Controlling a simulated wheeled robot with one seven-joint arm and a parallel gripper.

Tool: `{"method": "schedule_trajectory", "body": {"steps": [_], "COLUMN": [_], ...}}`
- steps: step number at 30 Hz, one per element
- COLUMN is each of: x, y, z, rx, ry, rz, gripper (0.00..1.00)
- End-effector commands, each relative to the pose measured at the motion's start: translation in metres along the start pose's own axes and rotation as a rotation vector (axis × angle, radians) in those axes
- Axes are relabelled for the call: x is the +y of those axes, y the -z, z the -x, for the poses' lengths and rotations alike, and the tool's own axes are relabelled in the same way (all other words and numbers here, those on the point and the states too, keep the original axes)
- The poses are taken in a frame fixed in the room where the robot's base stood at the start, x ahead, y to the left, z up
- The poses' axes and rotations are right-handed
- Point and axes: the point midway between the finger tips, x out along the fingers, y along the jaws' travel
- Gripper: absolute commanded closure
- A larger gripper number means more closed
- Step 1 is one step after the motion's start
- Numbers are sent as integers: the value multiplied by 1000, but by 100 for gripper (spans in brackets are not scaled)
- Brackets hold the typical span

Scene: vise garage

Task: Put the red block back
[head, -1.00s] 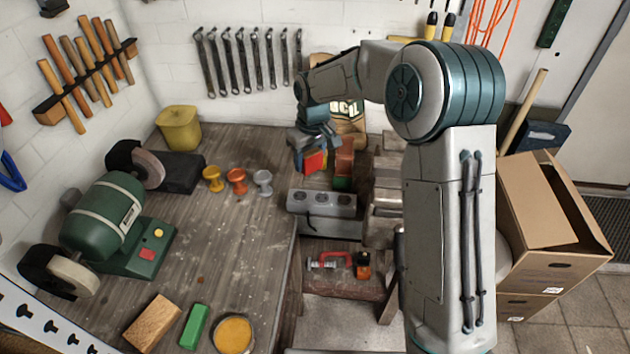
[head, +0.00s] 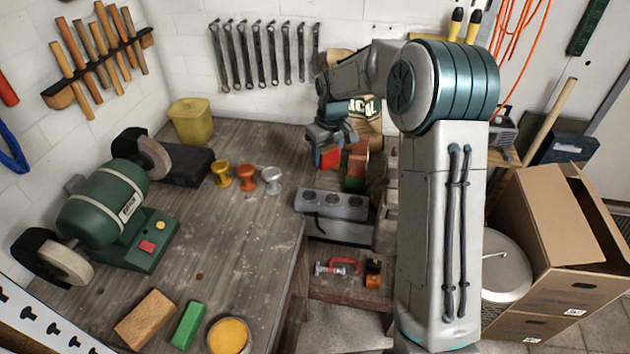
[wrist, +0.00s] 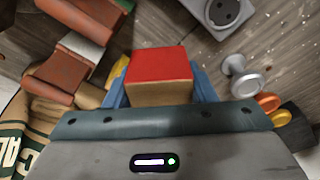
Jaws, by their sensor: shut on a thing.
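The red block (head: 329,157) is in my gripper (head: 328,150), over the back right of the workbench. In the wrist view the block (wrist: 160,68) shows a red face and a tan side, between the blue fingers of my gripper (wrist: 160,85). My gripper is shut on it. Reddish-brown blocks (head: 357,158) with a green block (head: 354,185) under them stand just right of my gripper in the head view. The wrist view shows reddish-brown pieces (wrist: 75,62) to the left. I cannot tell whether the held block touches anything below.
A grey socket strip (head: 332,203) lies in front of my gripper. Orange, yellow and silver cups (head: 246,179) stand left of it. A green grinder (head: 105,205) fills the bench's left. Wooden (head: 145,318) and green (head: 187,325) blocks lie near the front. The bench middle is clear.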

Motion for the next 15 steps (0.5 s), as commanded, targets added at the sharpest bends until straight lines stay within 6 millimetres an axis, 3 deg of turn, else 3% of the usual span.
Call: {"method": "schedule_trajectory", "body": {"steps": [3, 15], "x": [-1, -3], "y": [-3, -7], "z": [-22, -66], "rx": [-3, -4], "ry": [3, 3], "rz": [1, 4], "gripper": [72, 72]}}
